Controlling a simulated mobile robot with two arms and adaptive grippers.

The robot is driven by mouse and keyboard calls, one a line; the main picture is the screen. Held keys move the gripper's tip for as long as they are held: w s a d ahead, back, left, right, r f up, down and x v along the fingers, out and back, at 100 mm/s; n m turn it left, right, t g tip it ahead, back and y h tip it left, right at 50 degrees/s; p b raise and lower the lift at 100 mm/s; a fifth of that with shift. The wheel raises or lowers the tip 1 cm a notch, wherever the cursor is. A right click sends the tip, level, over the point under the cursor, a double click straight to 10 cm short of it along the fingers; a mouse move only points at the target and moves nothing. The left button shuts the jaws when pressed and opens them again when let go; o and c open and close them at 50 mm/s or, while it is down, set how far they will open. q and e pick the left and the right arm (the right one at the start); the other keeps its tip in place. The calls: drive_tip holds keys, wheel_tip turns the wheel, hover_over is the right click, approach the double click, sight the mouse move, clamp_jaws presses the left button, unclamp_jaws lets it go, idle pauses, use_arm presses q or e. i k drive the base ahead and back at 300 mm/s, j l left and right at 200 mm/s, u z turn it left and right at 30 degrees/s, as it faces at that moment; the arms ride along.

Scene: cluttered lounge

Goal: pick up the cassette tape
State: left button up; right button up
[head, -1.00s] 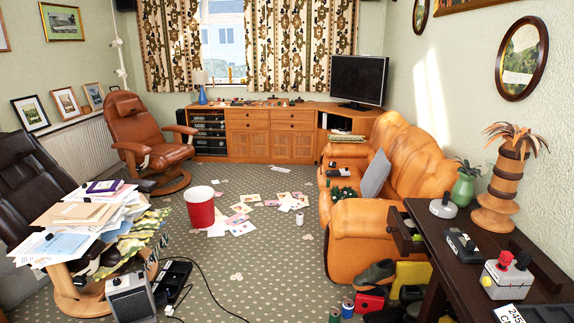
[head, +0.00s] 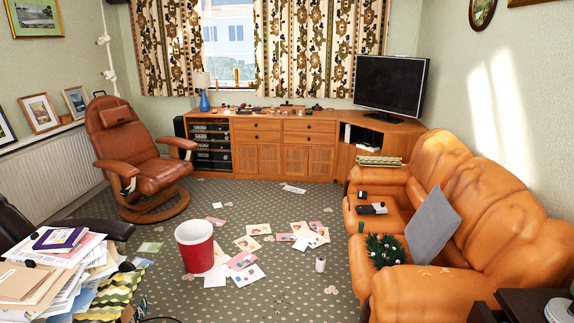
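I cannot make out a cassette tape for certain in the head view. A dark, flat item with a grey part (head: 372,208) lies on the sofa seat, and a smaller black item (head: 362,195) lies just behind it. Both are too small to identify. Small objects (head: 285,109) line the top of the long wooden cabinet (head: 262,124) under the window, also too small to name. Neither of my grippers is in view.
An orange sofa (head: 450,190) stands at right, a brown armchair (head: 135,150) at left. A red bin (head: 196,247), a can (head: 320,263) and scattered papers (head: 300,235) are on the floor. A paper pile (head: 50,275) is front left. Carpet before the cabinet is mostly clear.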

sight(361, 195)
drive_tip(key=i, duration=2.35)
drive_tip(key=i+z, duration=0.15)
drive_tip(key=i, duration=0.3)
drive_tip(key=i+j+z, duration=0.15)
drive_tip(key=i, duration=0.35)
drive_tip(key=i+j+z, duration=0.15)
drive_tip(key=i, duration=0.3)
drive_tip(key=i+j+z, duration=0.2)
drive_tip(key=i, duration=0.25)
